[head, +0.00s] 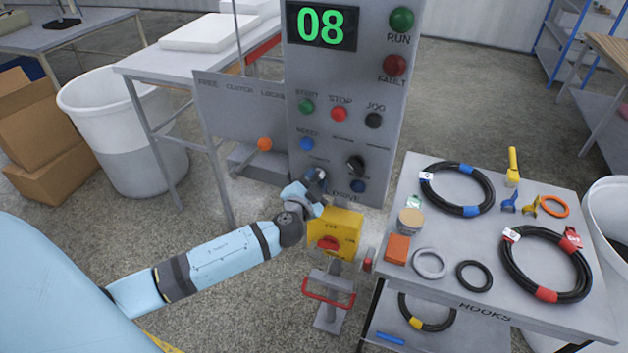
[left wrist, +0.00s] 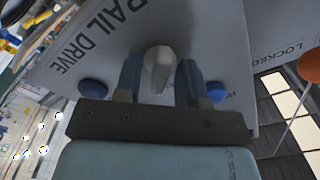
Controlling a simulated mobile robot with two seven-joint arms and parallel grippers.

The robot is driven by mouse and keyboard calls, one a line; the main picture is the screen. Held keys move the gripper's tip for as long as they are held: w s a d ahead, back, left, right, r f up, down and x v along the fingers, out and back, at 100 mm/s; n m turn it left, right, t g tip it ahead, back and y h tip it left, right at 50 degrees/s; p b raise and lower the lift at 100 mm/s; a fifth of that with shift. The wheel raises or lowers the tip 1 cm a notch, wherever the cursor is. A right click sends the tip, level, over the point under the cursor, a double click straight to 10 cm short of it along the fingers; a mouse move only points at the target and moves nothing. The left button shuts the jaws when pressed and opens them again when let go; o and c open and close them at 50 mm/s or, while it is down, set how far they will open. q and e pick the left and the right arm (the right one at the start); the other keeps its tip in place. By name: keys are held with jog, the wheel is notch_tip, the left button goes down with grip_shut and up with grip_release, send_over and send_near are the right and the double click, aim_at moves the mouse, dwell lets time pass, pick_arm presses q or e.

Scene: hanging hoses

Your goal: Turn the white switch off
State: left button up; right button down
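The white switch (left wrist: 160,68) is a pale, tapered knob on the grey panel beside the RAIL DRIVE lettering, seen in the left wrist view. My left gripper (left wrist: 160,80) has its fingers apart, one on each side of the switch, with narrow gaps visible; I cannot tell whether either finger touches it. In the head view my left gripper (head: 314,182) is at the lower part of the control panel (head: 345,100) and hides the switch. My right gripper is not in view.
A yellow box with a red switch (head: 335,235) stands just below. An orange-knobbed lever (head: 264,144) is left. A hose table (head: 455,240) is right.

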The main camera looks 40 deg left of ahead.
pick_arm(q)
grip_shut()
jog(key=shift+f, duration=0.1)
